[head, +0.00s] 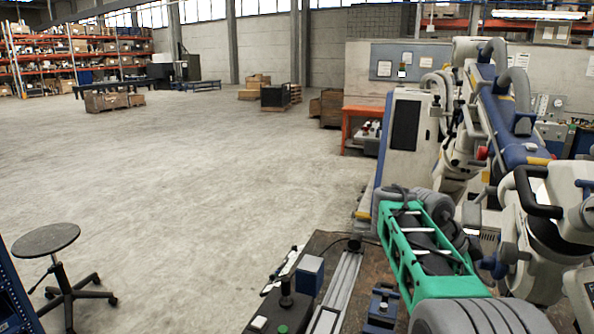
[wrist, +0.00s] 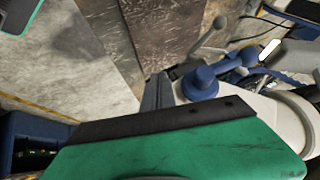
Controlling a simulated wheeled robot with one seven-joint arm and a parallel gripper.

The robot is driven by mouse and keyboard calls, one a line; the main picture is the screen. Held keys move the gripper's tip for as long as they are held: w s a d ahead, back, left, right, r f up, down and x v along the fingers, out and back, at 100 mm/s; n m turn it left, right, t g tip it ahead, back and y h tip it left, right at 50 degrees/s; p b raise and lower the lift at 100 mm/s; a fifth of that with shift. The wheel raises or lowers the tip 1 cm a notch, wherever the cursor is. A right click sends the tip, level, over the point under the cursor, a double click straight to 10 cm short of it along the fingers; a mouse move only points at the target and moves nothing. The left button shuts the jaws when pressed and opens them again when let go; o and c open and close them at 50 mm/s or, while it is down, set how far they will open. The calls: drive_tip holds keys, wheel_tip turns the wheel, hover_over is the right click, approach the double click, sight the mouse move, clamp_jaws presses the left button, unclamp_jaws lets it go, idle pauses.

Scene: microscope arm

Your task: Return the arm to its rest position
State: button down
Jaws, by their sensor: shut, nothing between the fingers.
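The microscope arm (head: 515,125) is large, white and blue, and stands at the right of the head view. Its lower white head carries a black looped handle (head: 535,195). A green open frame with grey round joints, which looks like my own arm, lies in front and to the left of it. In the wrist view, a green plate with a black edge, seemingly part of my gripper (wrist: 150,122), fills the bottom. My gripper is shut and empty; its fingertips are not distinct. A white part with a blue knob (wrist: 202,84) is just beyond the plate; contact cannot be told.
A brown bench top (head: 325,245) at the front holds a blue box (head: 309,275), a black-handled lever (head: 287,292) and a rail. A round stool (head: 46,240) stands at left. An orange table (head: 362,112) is behind. The concrete floor at left is open.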

drive_tip(key=s+a+f+n+y, duration=0.2)
drive_tip(key=a+f+n+y, duration=0.2)
drive_tip(key=a+f+n, duration=1)
drive_tip(key=s+a+f+n+t+y, duration=0.15)
drive_tip(key=s+a+n+y, duration=0.25)
drive_tip(key=s+a+n, duration=0.55)
drive_tip(key=s+a+r+t, duration=0.1)
drive_tip(key=a+r+t, duration=0.1)
drive_tip(key=a+r, duration=0.3)
drive_tip(key=shift+a+r, duration=0.4)
drive_tip(key=shift+r, duration=0.1)
